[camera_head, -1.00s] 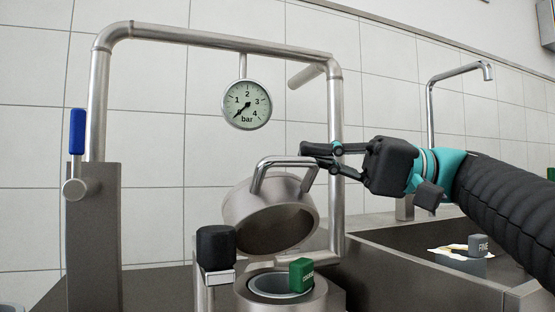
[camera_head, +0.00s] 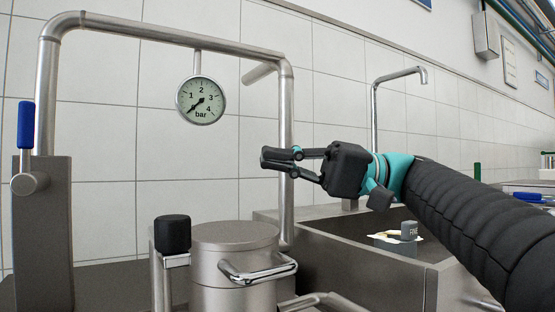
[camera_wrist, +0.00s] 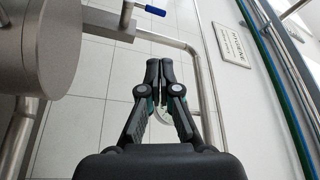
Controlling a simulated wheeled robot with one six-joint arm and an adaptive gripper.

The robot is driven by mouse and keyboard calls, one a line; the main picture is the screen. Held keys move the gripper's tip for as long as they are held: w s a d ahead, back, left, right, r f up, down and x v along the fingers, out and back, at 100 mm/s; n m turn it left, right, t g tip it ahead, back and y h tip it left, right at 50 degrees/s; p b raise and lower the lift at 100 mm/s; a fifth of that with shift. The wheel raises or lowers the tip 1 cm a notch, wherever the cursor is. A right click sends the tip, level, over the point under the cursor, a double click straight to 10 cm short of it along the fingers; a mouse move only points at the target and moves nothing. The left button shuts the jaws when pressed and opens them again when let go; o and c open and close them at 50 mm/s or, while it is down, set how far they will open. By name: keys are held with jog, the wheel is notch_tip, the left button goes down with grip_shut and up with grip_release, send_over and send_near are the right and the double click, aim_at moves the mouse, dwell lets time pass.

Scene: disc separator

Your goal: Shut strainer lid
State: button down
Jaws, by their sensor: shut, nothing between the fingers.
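The strainer lid (camera_head: 222,236) lies flat on top of the strainer body (camera_head: 222,285), with its bent metal handle (camera_head: 258,272) on the front side. The green block seen earlier is hidden. My gripper (camera_head: 270,158) is shut and empty, above and to the right of the lid, and not touching it. In the wrist view my gripper's fingers (camera_wrist: 159,66) are together with nothing between them. A round metal part (camera_wrist: 50,40) shows at the left of the wrist view; I cannot tell whether it is the lid.
A pressure gauge (camera_head: 201,100) hangs from the overhead pipe (camera_head: 170,31). A vertical pipe (camera_head: 286,215) stands behind my gripper. A black knob (camera_head: 172,229) is left of the lid. A sink (camera_head: 340,270) with a grey block (camera_head: 409,231) lies to the right.

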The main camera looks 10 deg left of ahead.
notch_tip(320, 180, up, 4)
jog(key=p, duration=0.3)
jog(key=w+d+f, duration=0.4)
jog(key=w+d, duration=0.2)
jog(key=d, duration=0.1)
jog(key=shift+w, duration=0.15)
